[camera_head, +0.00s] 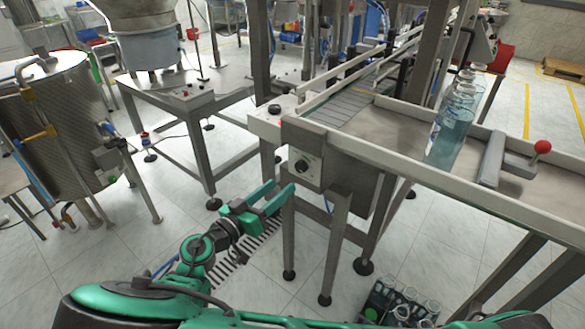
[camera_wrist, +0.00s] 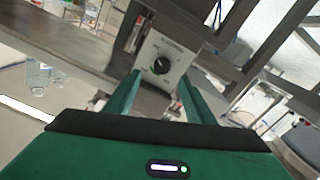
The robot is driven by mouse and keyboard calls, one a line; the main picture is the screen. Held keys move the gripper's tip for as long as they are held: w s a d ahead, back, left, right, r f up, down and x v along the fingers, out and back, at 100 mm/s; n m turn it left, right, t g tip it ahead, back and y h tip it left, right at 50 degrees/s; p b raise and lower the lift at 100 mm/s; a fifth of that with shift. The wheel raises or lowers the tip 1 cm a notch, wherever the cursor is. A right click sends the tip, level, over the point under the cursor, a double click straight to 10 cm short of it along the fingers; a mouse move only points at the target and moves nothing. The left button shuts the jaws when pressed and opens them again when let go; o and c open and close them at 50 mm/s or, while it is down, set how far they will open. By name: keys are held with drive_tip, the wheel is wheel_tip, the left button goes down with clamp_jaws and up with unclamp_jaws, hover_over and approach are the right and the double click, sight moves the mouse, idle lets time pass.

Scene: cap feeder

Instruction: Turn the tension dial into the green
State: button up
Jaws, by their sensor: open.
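The tension dial (camera_head: 302,166) is a small black knob on a grey-white box under the near edge of the conveyor frame. In the wrist view the dial (camera_wrist: 161,65) sits near the middle on its pale plate (camera_wrist: 171,50), with small markings too fine to read. My gripper (camera_head: 277,197) is to the left of and below the box in the head view. In the wrist view my gripper (camera_wrist: 160,82) has its two green fingers spread apart, with the dial showing between and beyond them. Nothing is between the fingers.
The conveyor (camera_head: 395,140) carries clear bottles (camera_head: 450,130) to the right of the box. A red-knobbed lever (camera_head: 541,147) is farther right. Steel legs (camera_head: 336,245) stand below the box. A crate of bottles (camera_head: 398,300) is on the floor. Open floor lies left of the legs.

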sight(299, 169)
drive_tip(key=x, duration=0.9)
drive_tip(key=shift+w+a, duration=0.2)
drive_tip(key=shift+w, duration=0.05)
drive_tip(key=c, duration=1.1)
